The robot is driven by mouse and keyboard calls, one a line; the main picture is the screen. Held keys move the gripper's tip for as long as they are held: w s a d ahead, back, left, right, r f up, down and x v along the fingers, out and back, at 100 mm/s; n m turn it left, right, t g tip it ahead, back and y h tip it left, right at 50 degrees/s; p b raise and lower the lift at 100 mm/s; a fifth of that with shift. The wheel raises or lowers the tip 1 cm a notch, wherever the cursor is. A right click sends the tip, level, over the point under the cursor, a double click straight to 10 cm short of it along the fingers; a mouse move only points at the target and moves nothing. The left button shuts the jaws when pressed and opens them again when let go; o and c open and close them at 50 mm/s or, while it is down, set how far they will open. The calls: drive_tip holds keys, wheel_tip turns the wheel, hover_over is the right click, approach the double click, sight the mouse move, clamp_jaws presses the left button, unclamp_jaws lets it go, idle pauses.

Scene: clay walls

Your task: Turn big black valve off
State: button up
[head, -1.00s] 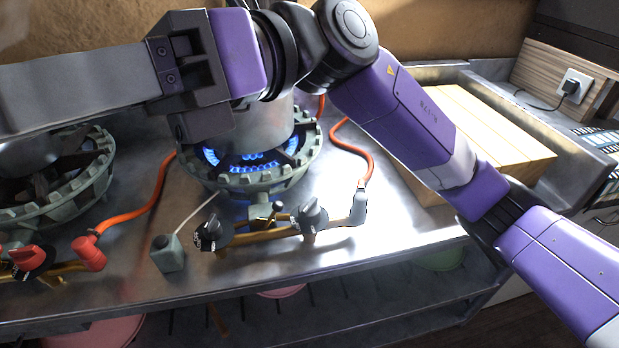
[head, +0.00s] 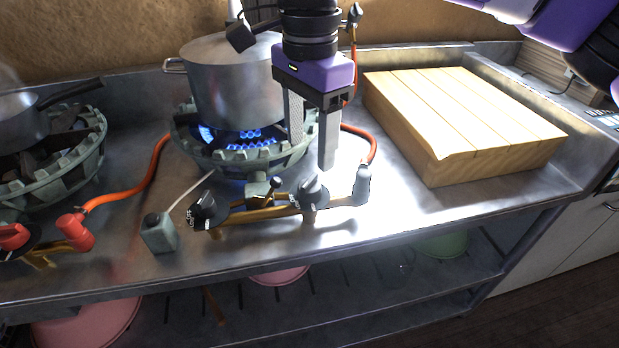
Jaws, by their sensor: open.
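Two black valve knobs sit on the brass gas pipe in front of the middle burner. The left black knob (head: 207,210) has white lettering at its edge. The right black knob (head: 313,192) has a grey grip bar. They look close in size, so I cannot tell for sure which is the big one. My gripper (head: 312,158) points down with its fingers apart and empty, just above and behind the right knob. It does not clearly touch the knob. Blue flame (head: 245,136) burns on the middle burner (head: 205,160).
A steel pot (head: 232,85) stands on the lit burner, close to my gripper. An orange hose (head: 362,138) joins the pipe's right end. A wooden block (head: 460,115) lies at right. A red knob (head: 14,236) and another pan (head: 20,125) are at left.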

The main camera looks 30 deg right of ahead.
sight(310, 180)
wheel_tip(310, 180, down, 8)
drive_tip(key=shift+r+b, duration=0.1)
drive_tip(key=shift+b, duration=0.85)
clamp_jaws()
